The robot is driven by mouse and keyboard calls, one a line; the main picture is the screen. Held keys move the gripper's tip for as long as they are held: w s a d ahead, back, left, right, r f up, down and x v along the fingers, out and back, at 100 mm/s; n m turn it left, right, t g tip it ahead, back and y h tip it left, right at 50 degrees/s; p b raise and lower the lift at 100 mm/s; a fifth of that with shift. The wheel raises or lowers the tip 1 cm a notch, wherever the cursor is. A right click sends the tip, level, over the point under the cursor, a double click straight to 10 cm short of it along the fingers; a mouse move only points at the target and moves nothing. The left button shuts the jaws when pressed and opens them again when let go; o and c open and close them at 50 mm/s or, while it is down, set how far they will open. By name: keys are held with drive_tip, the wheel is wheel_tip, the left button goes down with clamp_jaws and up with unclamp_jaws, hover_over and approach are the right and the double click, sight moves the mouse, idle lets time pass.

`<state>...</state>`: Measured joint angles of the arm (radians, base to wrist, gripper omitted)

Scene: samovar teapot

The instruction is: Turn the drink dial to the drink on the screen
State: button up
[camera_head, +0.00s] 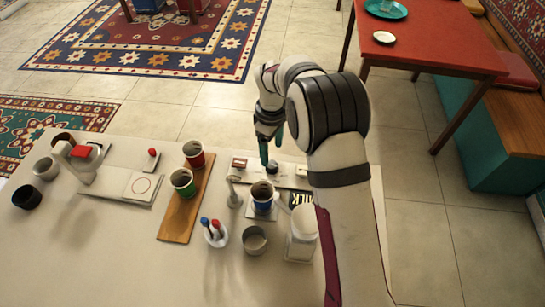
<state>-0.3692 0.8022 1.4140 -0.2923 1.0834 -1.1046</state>
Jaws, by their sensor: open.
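Just below the fingertips is a small dark round knob (273,168), likely the drink dial, on a pale panel (285,181). I cannot tell whether the fingers touch it. A small reddish-brown picture (239,163) on the panel's left may be the screen; its drink is too small to read. My arm hides the panel's right side.
A blue cup (263,208) stands in front of the panel, beside a pale spout (233,193). A wooden board (181,222) carries a red cup (194,153) and a green cup (182,182). A marker holder (215,236), grey cup (254,241) and jar (300,247) stand nearer.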

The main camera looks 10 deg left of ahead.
sight(272, 164)
wheel_tip(272, 164, down, 6)
drive_tip(key=shift+f, duration=0.15)
clamp_jaws()
idle(0.4)
